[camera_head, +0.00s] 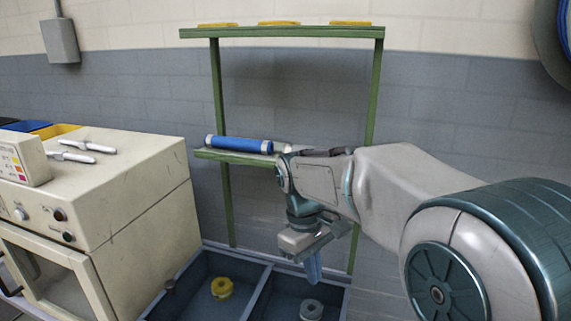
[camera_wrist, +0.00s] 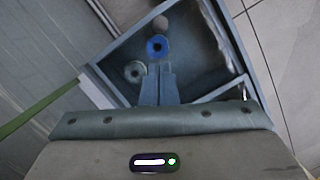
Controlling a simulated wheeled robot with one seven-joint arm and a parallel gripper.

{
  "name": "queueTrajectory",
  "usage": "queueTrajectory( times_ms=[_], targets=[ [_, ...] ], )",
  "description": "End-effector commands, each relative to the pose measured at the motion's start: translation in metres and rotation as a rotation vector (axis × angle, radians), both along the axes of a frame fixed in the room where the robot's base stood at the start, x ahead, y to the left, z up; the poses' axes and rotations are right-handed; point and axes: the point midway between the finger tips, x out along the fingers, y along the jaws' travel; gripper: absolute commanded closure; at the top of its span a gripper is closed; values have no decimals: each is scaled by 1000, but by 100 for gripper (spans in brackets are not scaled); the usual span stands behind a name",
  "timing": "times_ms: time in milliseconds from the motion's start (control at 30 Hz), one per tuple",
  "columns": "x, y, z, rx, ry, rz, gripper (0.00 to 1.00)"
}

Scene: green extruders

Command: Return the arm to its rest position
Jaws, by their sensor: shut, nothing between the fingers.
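My arm reaches in from the right in the head view, bent so that my gripper (camera_head: 313,272) points down. The gripper hangs over a blue-grey divided bin, in front of the green rack. Its fingers are together with nothing between them. In the wrist view the closed fingers of my gripper (camera_wrist: 160,72) point at the bin (camera_wrist: 115,52). A blue-looking ring (camera_wrist: 157,46) and a pale ring (camera_wrist: 135,70) lie beyond and beside the fingertips. My forearm hides part of the rack's right side.
The green rack (camera_head: 217,90) has a lower shelf with a blue cylinder (camera_head: 239,144) and a top shelf with yellow pieces (camera_head: 279,23). The bin (camera_head: 262,292) holds a yellow ring (camera_head: 222,287) and a grey ring (camera_head: 311,309). A cream machine (camera_head: 125,195) stands at left.

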Motion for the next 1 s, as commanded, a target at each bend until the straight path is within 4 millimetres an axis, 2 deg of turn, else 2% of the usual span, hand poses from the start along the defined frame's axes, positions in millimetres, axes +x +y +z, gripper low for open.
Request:
queueTrajectory(
  times_ms=[267, 600, 800, 1000],
  targets=[
    [-48, -40, 0, 59, -162, -246, 100],
    [-107, -74, -19, 140, -355, -557, 100],
    [-127, -83, -31, 173, -423, -672, 100],
    [-132, -85, -34, 181, -441, -702, 100]
  ],
)
